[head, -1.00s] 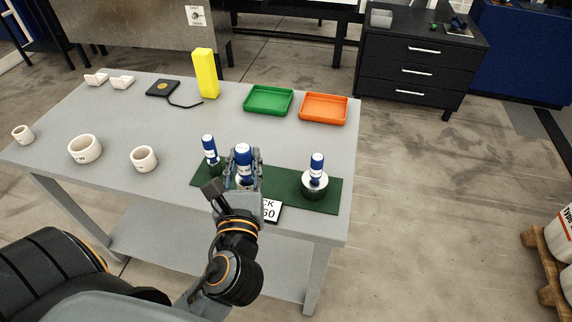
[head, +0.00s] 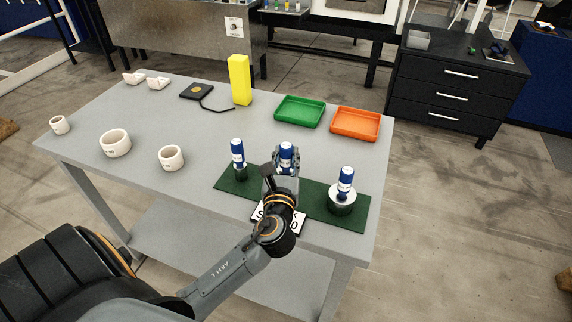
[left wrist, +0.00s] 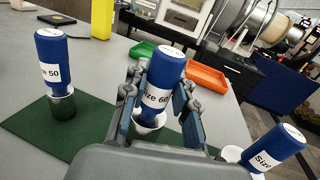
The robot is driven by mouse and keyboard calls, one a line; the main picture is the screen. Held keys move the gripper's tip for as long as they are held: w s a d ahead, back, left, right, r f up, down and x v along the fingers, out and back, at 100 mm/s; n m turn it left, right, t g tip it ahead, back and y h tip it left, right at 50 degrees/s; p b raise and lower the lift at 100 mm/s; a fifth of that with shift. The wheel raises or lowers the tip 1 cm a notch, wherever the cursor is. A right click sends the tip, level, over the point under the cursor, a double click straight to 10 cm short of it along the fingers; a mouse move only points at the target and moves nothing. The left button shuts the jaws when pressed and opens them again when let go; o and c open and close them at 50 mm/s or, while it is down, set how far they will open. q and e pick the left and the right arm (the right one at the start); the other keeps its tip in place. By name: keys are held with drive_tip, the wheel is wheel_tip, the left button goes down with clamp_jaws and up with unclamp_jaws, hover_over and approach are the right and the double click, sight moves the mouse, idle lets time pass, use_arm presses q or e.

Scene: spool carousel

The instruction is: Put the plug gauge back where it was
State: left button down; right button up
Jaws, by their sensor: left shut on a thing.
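My left gripper (head: 286,163) is shut on the blue handle of the middle plug gauge (head: 287,152), labelled what looks like Size 60 in the left wrist view (left wrist: 160,85). The gauge is near upright above the middle of the green mat (head: 311,190). The gripper hides much of its lower end, so I cannot tell whether it rests on anything. A Size 50 plug gauge (head: 237,150) stands to its left on the mat. My right gripper is out of view.
A sign (head: 290,222) lies at the mat's front edge, partly behind my arm. A green tray (head: 299,111), an orange tray (head: 355,124) and a yellow block (head: 240,80) stand behind. The table's middle is clear.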

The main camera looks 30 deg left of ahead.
use_arm(q)
drive_tip(key=shift+s+f, duration=0.1)
drive_tip(key=shift+f, duration=1.1)
drive_tip(key=shift+f, duration=0.1)
drive_tip(key=c, duration=1.1)
unclamp_jaws()
drive_tip(key=shift+o, duration=0.2)
